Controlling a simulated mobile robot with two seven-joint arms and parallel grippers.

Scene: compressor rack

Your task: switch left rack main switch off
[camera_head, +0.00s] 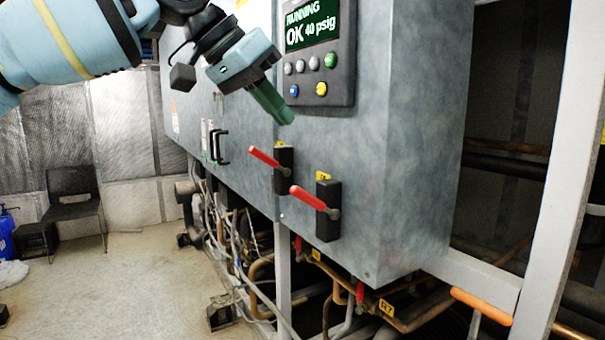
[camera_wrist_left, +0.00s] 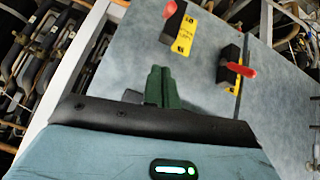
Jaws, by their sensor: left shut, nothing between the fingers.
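Two black switch boxes with red handles are on the grey cabinet's front. The left main switch (camera_head: 283,181) sits near a panel seam, its red handle slanting up to the left; it also shows in the left wrist view (camera_wrist_left: 229,64). The right main switch (camera_head: 328,222) is lower and nearer the cabinet corner, its handle slanting the same way; its red handle shows at the top of the left wrist view (camera_wrist_left: 169,9). My left gripper (camera_head: 279,108) is shut and empty, above the left switch and apart from both handles. Its green fingers (camera_wrist_left: 164,87) are together in the wrist view. My right gripper is out of view.
A control panel (camera_head: 319,60) with a lit display reading "RUNNING OK 40 psig" and several buttons is beside my left gripper. A black door handle (camera_head: 219,147) sticks out farther left. Pipes run below the cabinet. Floor (camera_head: 120,270) is clear at left, with a chair (camera_head: 74,190) behind.

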